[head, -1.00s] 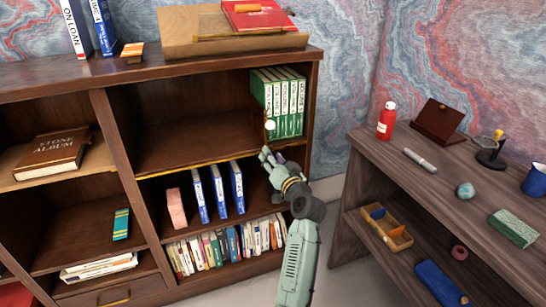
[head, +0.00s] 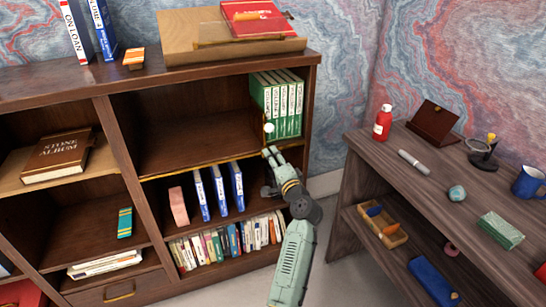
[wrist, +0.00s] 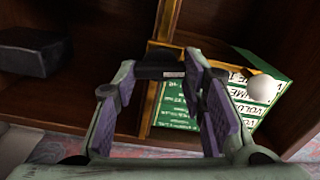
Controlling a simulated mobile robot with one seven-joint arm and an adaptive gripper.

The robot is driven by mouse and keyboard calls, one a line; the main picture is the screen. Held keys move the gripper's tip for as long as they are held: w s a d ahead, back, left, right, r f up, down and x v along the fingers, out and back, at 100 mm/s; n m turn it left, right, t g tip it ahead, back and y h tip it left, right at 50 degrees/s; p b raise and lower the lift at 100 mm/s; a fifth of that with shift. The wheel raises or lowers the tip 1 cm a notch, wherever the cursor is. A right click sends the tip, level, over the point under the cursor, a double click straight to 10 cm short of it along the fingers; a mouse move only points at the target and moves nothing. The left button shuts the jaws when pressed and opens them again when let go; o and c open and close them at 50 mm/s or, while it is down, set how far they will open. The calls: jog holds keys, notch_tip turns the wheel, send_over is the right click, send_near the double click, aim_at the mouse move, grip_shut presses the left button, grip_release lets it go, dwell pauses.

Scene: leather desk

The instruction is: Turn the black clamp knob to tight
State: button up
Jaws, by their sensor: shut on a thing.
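The black clamp knob (wrist: 160,66) shows between the fingertips of my gripper (wrist: 160,80) in the wrist view. My gripper is shut on it, one purple-padded finger on each side. A brass bar (wrist: 152,108) runs beside and below the knob. A white ball (wrist: 262,90) is to the right, in front of green volumes (wrist: 180,105). In the head view my gripper (head: 270,152) is at the shelf's front edge, just below the white ball (head: 268,128). The knob is too small to make out there, and no tight mark is readable.
Green volumes (head: 284,100) stand at the right end of the upper shelf. Blue-and-white books (head: 218,190) stand on the shelf below, left of my arm. A desk (head: 400,165) with a red bottle (head: 382,122) is to the right. The upper shelf's left part is empty.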

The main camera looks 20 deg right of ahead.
jog(key=shift+m, duration=0.5)
jog(key=shift+p, duration=0.3)
jog(key=o, duration=1.2)
jog(key=shift+c, duration=0.2)
jog(key=s, duration=1.2)
jog(key=shift+d, duration=0.2)
